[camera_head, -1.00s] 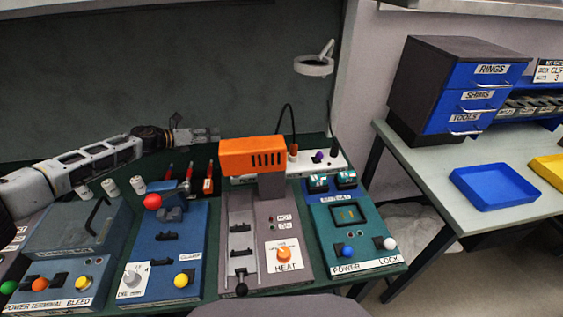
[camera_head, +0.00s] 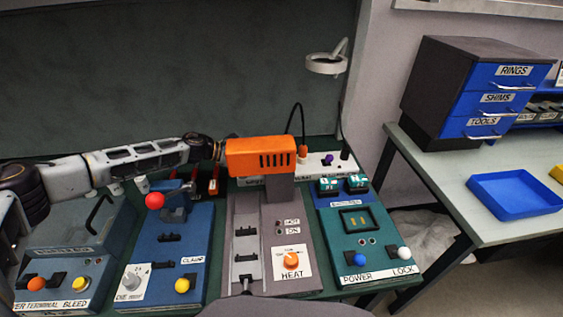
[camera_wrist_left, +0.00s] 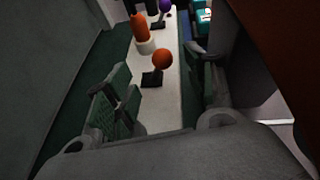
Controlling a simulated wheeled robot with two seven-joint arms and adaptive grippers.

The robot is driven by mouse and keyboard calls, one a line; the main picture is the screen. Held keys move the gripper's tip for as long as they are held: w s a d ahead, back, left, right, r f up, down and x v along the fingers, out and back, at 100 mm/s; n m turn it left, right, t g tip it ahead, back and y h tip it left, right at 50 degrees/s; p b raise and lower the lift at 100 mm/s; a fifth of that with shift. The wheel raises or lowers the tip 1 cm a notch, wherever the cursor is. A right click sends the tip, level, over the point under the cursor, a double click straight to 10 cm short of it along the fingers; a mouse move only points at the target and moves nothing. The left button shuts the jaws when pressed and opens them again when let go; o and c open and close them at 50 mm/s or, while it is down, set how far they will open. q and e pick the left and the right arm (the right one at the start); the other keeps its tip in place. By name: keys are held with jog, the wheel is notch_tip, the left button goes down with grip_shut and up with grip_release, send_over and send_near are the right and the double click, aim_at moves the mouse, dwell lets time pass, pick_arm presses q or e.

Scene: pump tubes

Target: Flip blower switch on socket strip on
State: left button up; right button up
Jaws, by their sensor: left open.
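The white socket strip (camera_head: 338,168) lies at the back of the bench and runs away from me in the left wrist view (camera_wrist_left: 168,100). An orange-ball switch (camera_wrist_left: 161,60) on a black base stands on it, with an orange plug (camera_wrist_left: 141,28) behind and a purple-ball switch (camera_wrist_left: 165,6) farther along. In the head view the purple ball (camera_head: 327,159) shows, but the orange blower (camera_head: 262,155) hides the orange-ball switch. My left gripper (camera_wrist_left: 158,70) is open and empty, its fingers either side of the strip, close to the orange ball. My right gripper is out of view.
The blower overhangs the heat station (camera_head: 270,235) beside my left wrist. A clamp station (camera_head: 170,240) with a red ball lever and a power/lock station (camera_head: 368,240) flank it. A magnifier lamp (camera_head: 327,65) stands at the back. A blue tray (camera_head: 514,195) lies on the right table.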

pick_arm(q)
jog(key=shift+d+f, duration=0.1)
jog(key=shift+d, duration=0.05)
jog(key=shift+x, duration=3.6)
